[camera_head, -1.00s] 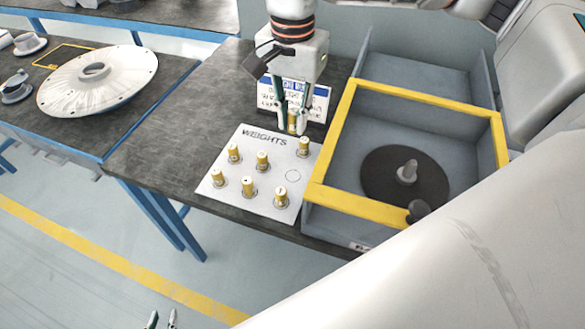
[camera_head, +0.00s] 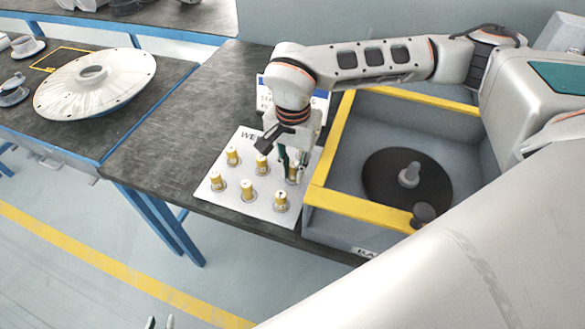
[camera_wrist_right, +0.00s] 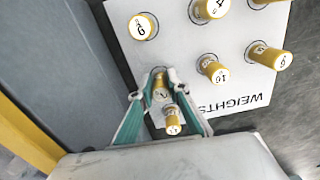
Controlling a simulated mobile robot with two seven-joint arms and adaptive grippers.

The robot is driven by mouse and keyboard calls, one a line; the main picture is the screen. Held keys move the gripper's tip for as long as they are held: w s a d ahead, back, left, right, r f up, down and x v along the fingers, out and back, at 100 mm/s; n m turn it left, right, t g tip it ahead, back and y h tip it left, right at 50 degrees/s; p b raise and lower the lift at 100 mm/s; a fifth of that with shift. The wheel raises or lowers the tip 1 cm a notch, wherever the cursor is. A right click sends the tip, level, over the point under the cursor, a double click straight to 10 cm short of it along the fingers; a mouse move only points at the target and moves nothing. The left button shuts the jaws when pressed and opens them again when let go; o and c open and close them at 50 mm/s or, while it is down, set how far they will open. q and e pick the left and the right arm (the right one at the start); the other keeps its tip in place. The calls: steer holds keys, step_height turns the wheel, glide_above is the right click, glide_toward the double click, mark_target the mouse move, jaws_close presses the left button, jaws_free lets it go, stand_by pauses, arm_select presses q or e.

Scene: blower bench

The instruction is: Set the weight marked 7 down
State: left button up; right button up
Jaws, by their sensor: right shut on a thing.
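The white weights board (camera_head: 222,198) holds several small brass weights standing upright in marked spots. My right gripper (camera_head: 292,170) is low over the board's right side, where an empty circle showed earlier. It is shut on a brass weight, which also shows between the fingertips in the right wrist view (camera_wrist_right: 160,92). The number on its top is hard to read. I cannot tell whether its base touches the board. Another brass weight (camera_wrist_right: 172,122) stands close beside it. My left gripper (camera_head: 160,323) shows only its fingertips at the bottom edge, apart and empty.
Right of the board is a grey bin with a yellow rim (camera_head: 365,207), holding a dark disc (camera_head: 385,190) with a knob. Neighbouring weights (camera_head: 281,201) (camera_head: 262,165) stand close to my right gripper. A white flanged disc (camera_head: 95,85) lies on the left bench.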

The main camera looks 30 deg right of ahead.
mark_target(293, 167)
steer(key=shift+f, duration=0.1)
steer(key=o, duration=0.7)
step_height(293, 167, up, 12)
steer(key=shift+r+p, duration=0.15)
steer(key=shift+p, duration=0.35)
stand_by(0.3)
